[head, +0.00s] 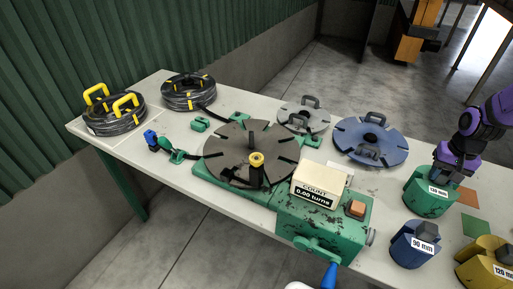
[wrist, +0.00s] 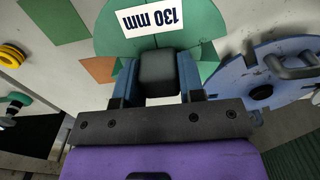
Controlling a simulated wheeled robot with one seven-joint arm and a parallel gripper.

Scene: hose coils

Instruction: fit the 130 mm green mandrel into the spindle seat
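The green mandrel (head: 425,199), labelled 130 mm, is at the right of the bench in the head view. It also fills the top middle of the wrist view (wrist: 198,22). My gripper (head: 450,158) is over it. In the wrist view its two fingers (wrist: 158,82) stand on either side of the dark block-shaped grip on top, with no clear gap. I cannot tell whether the mandrel is clear of the bench. The slotted dark disc (head: 226,158) sits on the green winder in the middle, with a dark post and a yellow knob; the spindle seat itself is not distinct.
A blue slotted flange (head: 372,150) with a handle and a smaller grey flange (head: 318,121) lie between winder and mandrel. The count box (head: 318,188) stands beside the disc. Blue 90 mm (head: 408,249) and yellow 120 mm (head: 476,270) mandrels are in front. Hose coils (head: 113,120) lie at left.

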